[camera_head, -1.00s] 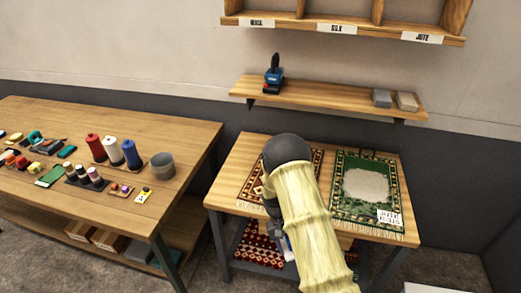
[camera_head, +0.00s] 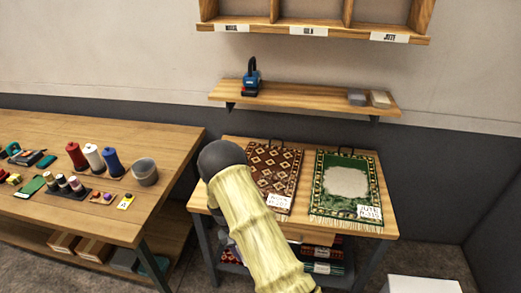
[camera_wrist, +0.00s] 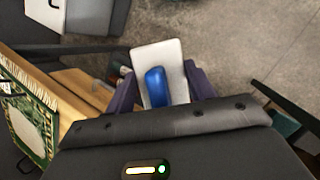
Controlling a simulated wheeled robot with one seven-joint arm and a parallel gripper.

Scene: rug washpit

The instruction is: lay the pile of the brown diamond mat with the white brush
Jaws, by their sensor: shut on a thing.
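The brown diamond mat (camera_head: 273,172) lies on the small wooden table in the head view, with a white label at its lower right corner. My arm covers part of its left side. The white brush (camera_wrist: 174,55), a pale rectangular block with a blue grip, shows in the wrist view. My gripper (camera_wrist: 158,88) is shut on the brush, with dark purple fingers on either side of it. The floor shows beyond the brush, and no mat is under it in that view. In the head view my arm hides most of the gripper and the brush.
A green mat (camera_head: 371,208) with a pale centre lies right of the brown one. A wall shelf (camera_head: 300,97) above holds a blue-black tool (camera_head: 251,80) and two small blocks. A long bench (camera_head: 100,210) with spools and a grey cup (camera_head: 145,174) stands left.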

